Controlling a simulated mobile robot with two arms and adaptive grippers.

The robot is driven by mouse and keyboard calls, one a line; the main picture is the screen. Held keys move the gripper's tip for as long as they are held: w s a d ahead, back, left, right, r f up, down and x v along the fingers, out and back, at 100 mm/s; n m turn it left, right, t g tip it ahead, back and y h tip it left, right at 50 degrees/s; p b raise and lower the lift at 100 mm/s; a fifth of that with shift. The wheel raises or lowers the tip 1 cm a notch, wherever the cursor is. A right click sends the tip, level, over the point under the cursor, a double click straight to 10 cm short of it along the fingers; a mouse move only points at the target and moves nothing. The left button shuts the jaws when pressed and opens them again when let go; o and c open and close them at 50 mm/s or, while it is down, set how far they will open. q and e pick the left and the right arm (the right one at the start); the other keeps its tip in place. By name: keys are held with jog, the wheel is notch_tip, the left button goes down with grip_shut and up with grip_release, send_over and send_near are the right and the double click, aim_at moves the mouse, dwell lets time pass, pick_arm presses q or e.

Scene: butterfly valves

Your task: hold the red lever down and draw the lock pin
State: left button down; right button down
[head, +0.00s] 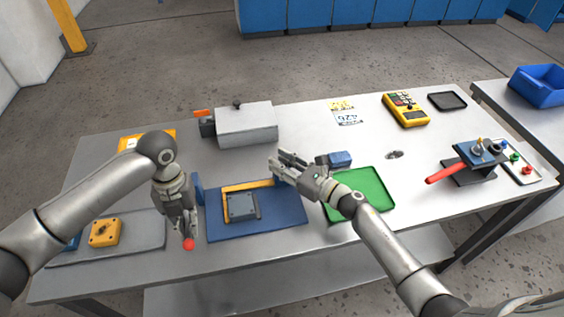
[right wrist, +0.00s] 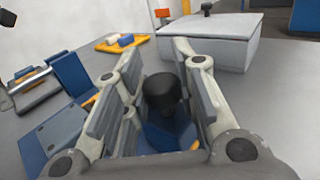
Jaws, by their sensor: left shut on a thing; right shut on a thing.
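My left gripper (head: 187,234) points down at the left edge of the blue mat, shut on the lever with a red ball end (head: 188,244). The ball shows just below the fingertips; the rest of this lever is hidden. My right gripper (head: 277,168) is at the right rear corner of the blue mat. In the right wrist view its fingers (right wrist: 155,90) are on either side of a black knob (right wrist: 165,95), apparently the lock pin's head, and shut on it. A blue part shows below the knob. The pin's shaft is hidden.
The blue mat (head: 260,228) bears a grey plate (head: 240,206) and a yellow strip. A grey box (head: 246,126) stands behind. A valve with a long red handle (head: 446,171) stands at the far right.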

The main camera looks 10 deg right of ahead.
pick_arm(q)
jog(key=shift+f, duration=0.1)
pick_arm(e)
jog(key=shift+r, duration=1.45)
jog(key=c, duration=1.1)
grip_release()
jog(key=shift+c, duration=0.2)
jog(key=shift+s, duration=0.1)
jog(key=shift+s+d, duration=0.2)
jog(key=v, duration=1.1)
jog(key=shift+s, duration=0.2)
jog(key=shift+d+r, duration=0.1)
jog(key=shift+r, duration=0.05)
